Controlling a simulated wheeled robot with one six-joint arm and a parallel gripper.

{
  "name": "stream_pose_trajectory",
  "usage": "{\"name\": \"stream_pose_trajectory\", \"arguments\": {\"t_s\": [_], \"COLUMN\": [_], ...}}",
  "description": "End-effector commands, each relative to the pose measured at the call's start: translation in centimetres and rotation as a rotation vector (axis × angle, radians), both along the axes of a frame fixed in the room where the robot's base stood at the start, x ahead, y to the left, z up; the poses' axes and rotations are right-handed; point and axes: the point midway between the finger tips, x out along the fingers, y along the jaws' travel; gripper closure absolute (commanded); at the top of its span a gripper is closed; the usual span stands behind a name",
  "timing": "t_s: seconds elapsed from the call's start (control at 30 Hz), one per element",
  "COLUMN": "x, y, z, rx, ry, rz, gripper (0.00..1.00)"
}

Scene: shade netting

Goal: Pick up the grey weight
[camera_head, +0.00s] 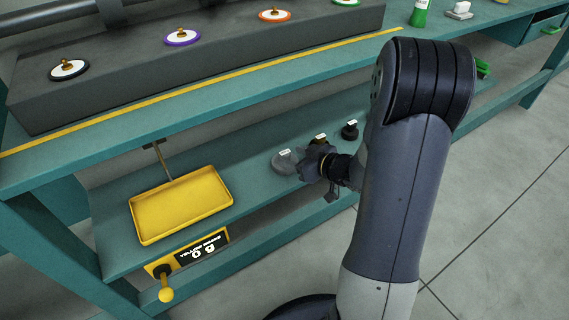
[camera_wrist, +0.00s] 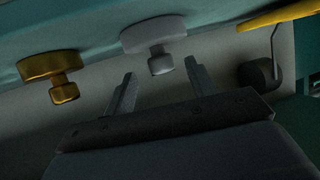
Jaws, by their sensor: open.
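The grey weight (camera_head: 284,162), a flat disc with a knob, stands on the lower teal shelf (camera_head: 258,136) in the head view. In the wrist view the grey weight (camera_wrist: 153,36) is centred just beyond my fingertips. Its knob lies between the lines of the two fingers, and the fingers do not appear to touch it. My gripper (camera_head: 308,166) is beside the weight's right side in the head view. In the wrist view my gripper (camera_wrist: 159,70) is open, with nothing between its fingers.
A brass weight (camera_wrist: 52,70) stands left of the grey one in the wrist view. A black weight (camera_head: 350,130) stands farther along the shelf. The upper bench (camera_head: 200,85) overhangs the shelf.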

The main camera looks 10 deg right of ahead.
Motion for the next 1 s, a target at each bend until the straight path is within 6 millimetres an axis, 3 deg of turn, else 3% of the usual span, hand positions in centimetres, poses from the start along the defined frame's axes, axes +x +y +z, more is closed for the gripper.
{"name": "stream_pose_trajectory", "arguments": {"t_s": [0.23, 0.53, 1.0], "x": [2.7, 3.1, 3.1], "y": [2.0, 2.3, 2.3], "z": [-1.3, -1.3, -1.3], "rx": [-0.001, 0.000, 0.000], "ry": [0.001, 0.000, 0.000], "rz": [0.002, 0.001, 0.001], "gripper": [0.46, 0.46, 0.84]}}
